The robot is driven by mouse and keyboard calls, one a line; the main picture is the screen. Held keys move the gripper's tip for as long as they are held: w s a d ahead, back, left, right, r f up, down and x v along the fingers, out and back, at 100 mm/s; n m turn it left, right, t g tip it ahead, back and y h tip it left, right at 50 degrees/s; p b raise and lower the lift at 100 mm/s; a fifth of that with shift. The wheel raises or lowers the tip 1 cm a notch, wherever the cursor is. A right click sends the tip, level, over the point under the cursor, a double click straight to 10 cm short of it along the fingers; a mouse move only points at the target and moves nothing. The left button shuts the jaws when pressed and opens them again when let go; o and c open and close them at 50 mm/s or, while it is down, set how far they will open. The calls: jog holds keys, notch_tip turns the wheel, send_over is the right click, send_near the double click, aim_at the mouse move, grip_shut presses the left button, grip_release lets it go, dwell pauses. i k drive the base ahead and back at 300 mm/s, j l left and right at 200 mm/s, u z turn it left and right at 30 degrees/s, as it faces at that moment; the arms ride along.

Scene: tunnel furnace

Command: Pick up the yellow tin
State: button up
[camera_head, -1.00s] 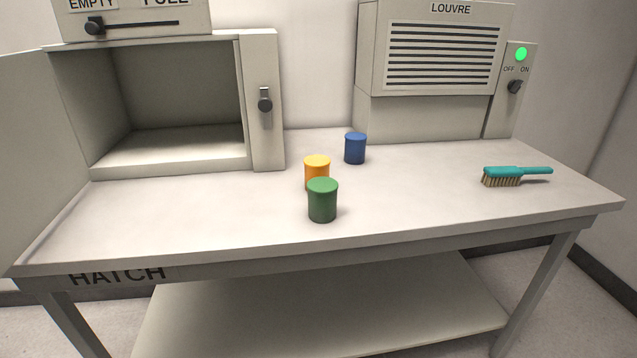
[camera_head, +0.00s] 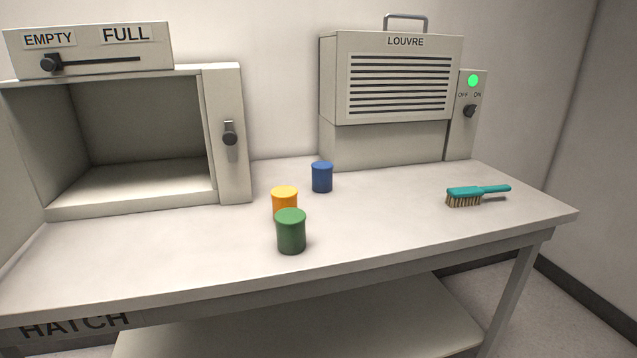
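The yellow tin (camera_head: 284,197) stands upright on the white table, left of its middle. The green tin (camera_head: 291,233) stands in front of it and hides its lower part. I cannot tell whether the two touch. My gripper is not in view.
A blue tin (camera_head: 322,178) stands behind and right of the yellow one. A teal brush (camera_head: 478,195) lies at the right of the table (camera_head: 400,222). An open, empty hatch box (camera_head: 232,150) is at the left. The louvre unit (camera_head: 385,142) stands at the back, with a green light lit.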

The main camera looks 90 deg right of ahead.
aim_at(283, 196)
jog(key=k+l+z, duration=0.1)
jog(key=l, duration=0.25)
jog(key=k+l, duration=0.25)
jog(key=l, duration=0.15)
jog(key=k+l+z, duration=0.15)
jog(key=l, duration=0.25)
jog(key=k+l, duration=0.15)
jog(key=l, duration=0.25)
jog(key=k+l+z, duration=0.15)
jog(key=l, duration=0.25)
jog(key=k+l, duration=0.1)
jog(key=l, duration=0.3)
jog(key=z, duration=0.05)
